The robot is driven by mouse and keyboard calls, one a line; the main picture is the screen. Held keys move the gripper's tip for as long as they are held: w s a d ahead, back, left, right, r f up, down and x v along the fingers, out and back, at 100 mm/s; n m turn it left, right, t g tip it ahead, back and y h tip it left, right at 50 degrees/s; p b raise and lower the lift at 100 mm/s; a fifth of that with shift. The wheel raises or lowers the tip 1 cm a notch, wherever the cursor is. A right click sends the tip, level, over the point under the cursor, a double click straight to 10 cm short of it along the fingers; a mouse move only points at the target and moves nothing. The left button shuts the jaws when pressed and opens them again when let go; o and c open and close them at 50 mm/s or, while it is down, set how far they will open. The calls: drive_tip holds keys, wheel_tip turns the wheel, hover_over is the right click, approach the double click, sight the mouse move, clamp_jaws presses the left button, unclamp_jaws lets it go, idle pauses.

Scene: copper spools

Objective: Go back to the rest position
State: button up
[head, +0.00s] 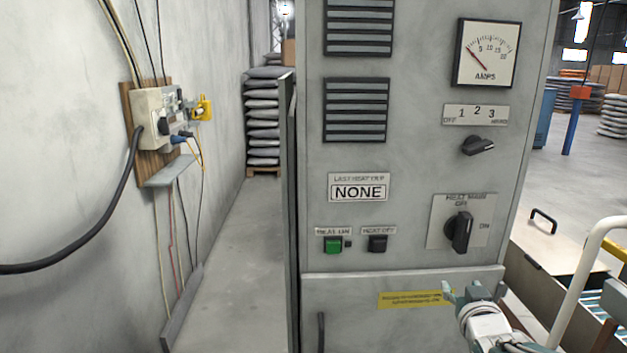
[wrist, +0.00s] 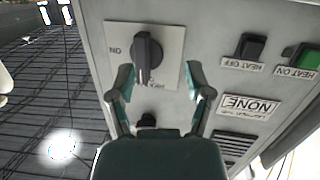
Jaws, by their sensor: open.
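My gripper (head: 468,294) is at the lower right in the head view, in front of the grey control cabinet (head: 410,120) and below its heat main knob (head: 459,232). In the wrist view my gripper (wrist: 160,85) is open, with its two fingers spread. The black heat main knob (wrist: 147,58) appears between the fingertips there. I cannot tell from the frames how far the fingers are from it. Nothing is held.
A green heat-on button (head: 333,245) and a black heat-off button (head: 377,244) sit on the panel. A wall box with cables (head: 157,120) is at left. A white rail (head: 577,285) stands at right. The floor strip (head: 232,270) left of the cabinet is clear.

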drive_tip(key=s+a+f+g+y, duration=0.1)
drive_tip(key=s+a+g, duration=0.4)
drive_tip(key=s, duration=0.6)
drive_tip(key=s+a+f+g+y, duration=0.1)
drive_tip(key=s+a+g, duration=0.4)
drive_tip(key=s, duration=0.6)
drive_tip(key=shift+s+a+f+n+y, duration=0.35)
drive_tip(key=shift+a+f, duration=0.45)
drive_tip(key=shift+a, duration=0.35)
drive_tip(key=shift+w, duration=0.1)
